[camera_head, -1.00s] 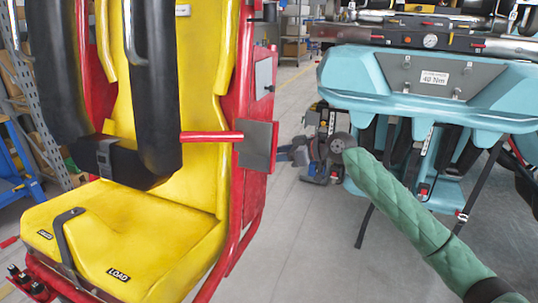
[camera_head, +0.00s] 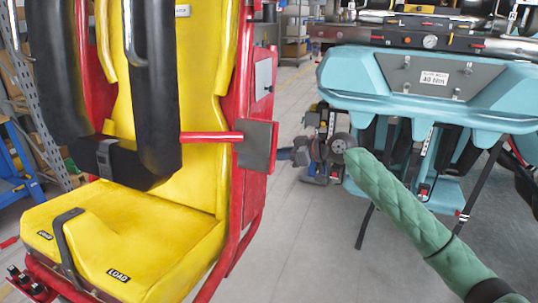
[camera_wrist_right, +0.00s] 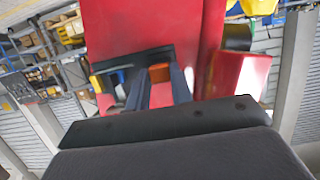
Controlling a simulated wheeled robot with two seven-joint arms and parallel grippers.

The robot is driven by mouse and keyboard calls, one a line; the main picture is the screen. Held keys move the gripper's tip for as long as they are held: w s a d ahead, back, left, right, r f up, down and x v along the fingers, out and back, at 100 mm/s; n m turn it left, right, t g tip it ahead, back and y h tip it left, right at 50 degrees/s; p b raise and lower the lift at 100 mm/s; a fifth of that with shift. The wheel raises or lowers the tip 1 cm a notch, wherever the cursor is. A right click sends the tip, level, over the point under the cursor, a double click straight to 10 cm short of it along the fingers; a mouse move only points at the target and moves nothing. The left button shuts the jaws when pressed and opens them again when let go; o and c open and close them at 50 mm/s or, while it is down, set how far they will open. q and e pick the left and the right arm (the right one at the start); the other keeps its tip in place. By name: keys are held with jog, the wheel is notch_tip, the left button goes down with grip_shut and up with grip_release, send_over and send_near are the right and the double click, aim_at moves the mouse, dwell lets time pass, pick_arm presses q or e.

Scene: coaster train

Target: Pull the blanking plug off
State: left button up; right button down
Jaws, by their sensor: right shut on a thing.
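In the right wrist view, my right gripper (camera_wrist_right: 158,88) has its two dark fingers on either side of a small orange-topped piece (camera_wrist_right: 159,72), which looks like the blanking plug. It is shut on that piece, in front of a red panel (camera_wrist_right: 140,25). In the head view, my right gripper (camera_head: 288,153) reaches left toward the right side of the red seat frame (camera_head: 258,185). Its fingertips and the plug are too small or hidden there. My left gripper is not in view.
A yellow seat (camera_head: 130,235) with black restraints (camera_head: 158,90) fills the left. A grey plate (camera_head: 258,147) juts from its red frame. A teal car body (camera_head: 430,105) stands at the right. Grey floor (camera_head: 300,240) is open between them.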

jog(key=shift+s+d+b, duration=0.2)
jog(key=shift+s+d, duration=0.05)
jog(key=shift+d, duration=0.5)
jog(key=shift+s+d+b, duration=0.15)
jog(key=shift+s+d, duration=0.1)
jog(key=shift+d, duration=0.45)
jog(key=shift+s+d+b, duration=0.2)
jog(key=shift+s+d, duration=0.05)
jog(key=shift+d, duration=0.5)
